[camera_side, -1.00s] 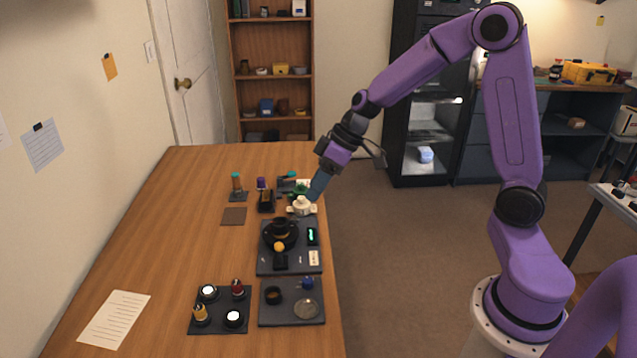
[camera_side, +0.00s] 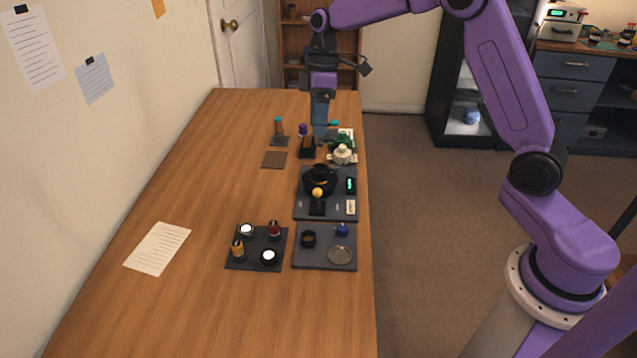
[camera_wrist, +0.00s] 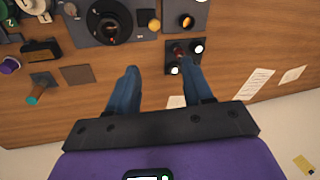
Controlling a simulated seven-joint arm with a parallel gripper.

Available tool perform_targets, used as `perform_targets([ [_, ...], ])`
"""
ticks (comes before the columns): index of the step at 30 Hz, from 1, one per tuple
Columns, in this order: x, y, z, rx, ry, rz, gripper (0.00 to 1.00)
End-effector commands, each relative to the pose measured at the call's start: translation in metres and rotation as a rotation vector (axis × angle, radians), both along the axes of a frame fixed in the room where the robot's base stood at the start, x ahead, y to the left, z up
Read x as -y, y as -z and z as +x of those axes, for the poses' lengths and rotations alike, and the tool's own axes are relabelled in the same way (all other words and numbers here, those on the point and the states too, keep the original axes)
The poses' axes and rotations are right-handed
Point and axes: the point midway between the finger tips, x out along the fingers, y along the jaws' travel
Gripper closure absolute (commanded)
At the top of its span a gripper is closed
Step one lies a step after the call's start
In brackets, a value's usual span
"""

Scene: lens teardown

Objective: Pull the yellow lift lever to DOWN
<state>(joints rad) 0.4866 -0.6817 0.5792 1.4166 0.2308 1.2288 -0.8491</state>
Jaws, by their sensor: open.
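The yellow ball knob of the lift lever (camera_side: 317,192) sits at the front of the dark device plate (camera_side: 326,211), before a round black mount (camera_side: 320,176). In the wrist view the yellow knob (camera_wrist: 154,25) shows at the top, beside the black round mount (camera_wrist: 108,28). I cannot read any UP or DOWN mark. My gripper (camera_side: 320,132) points down, its blue fingers behind the device in the side view, near a dark block. In the wrist view my gripper (camera_wrist: 160,70) has its fingers spread with nothing between them, apart from the knob.
A white round part (camera_side: 342,154) and a dark block (camera_side: 307,147) stand behind the device. A tray with a ring and a glass disc (camera_side: 340,254) lies in front. A dark mat with several small parts (camera_side: 256,238) lies front left. The table's left side is mostly clear, with a paper sheet (camera_side: 158,247).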

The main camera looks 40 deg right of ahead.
Motion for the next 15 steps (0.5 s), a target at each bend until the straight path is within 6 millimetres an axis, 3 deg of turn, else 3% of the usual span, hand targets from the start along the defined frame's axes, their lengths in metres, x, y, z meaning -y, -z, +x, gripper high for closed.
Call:
perform_targets([
  [8,-0.001,-0.001,0.010,-0.044,-0.035,-0.091,0.49],
  [15,-0.004,0.030,0.004,-0.047,-0.035,-0.092,0.49],
])
